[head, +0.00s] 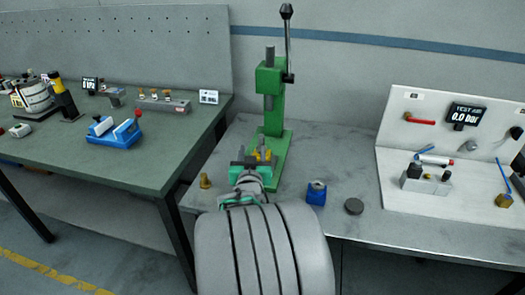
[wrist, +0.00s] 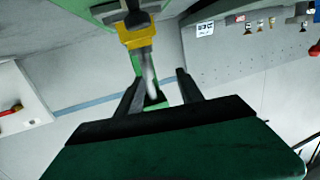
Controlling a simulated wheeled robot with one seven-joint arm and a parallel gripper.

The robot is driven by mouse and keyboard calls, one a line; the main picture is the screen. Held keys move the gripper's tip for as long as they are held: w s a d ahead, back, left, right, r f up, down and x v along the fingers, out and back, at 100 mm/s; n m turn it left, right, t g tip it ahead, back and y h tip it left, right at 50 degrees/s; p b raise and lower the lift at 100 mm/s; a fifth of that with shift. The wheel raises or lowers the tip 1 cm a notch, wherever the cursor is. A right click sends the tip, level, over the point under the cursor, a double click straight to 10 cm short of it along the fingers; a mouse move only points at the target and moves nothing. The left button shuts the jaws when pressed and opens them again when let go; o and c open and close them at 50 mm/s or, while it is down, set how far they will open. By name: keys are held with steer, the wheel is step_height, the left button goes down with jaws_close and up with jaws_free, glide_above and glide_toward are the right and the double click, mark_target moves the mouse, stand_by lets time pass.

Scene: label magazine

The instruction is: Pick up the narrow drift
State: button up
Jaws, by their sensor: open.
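A slim silver rod (wrist: 149,76), which looks like the narrow drift, shows in the wrist view next to a yellow part (wrist: 138,36). The wrist picture appears upside down. My gripper (wrist: 156,88) is open, and the rod shows between its two dark fingers with gaps on both sides. I cannot tell whether the rod is deep between the fingers or beyond them. In the head view my gripper (head: 254,161) is at the base of the green press (head: 274,120), close to the yellow part (head: 264,154). The rod cannot be made out there.
A brass piece (head: 205,181) stands left of my arm. A blue block (head: 316,193) and a dark disc (head: 354,206) lie to the right on the grey table (head: 335,165). The press lever (head: 288,45) rises above. A white fixture (head: 440,150) stands further right.

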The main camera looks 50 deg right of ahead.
mark_target(261, 138)
steer(key=shift+s+d+r+h, duration=0.15)
steer(key=shift+s+d+h, duration=0.2)
steer(key=shift+d, duration=0.25)
steer(key=shift+s+d+r+h, duration=0.1)
steer(key=shift+s+d+h, duration=0.2)
steer(key=shift+d, duration=0.25)
steer(key=p+x, duration=0.1)
steer(key=x, duration=0.6)
steer(key=shift+p, duration=0.3)
steer(key=shift+a, duration=0.1)
jaws_close()
steer(key=shift+w, duration=0.1)
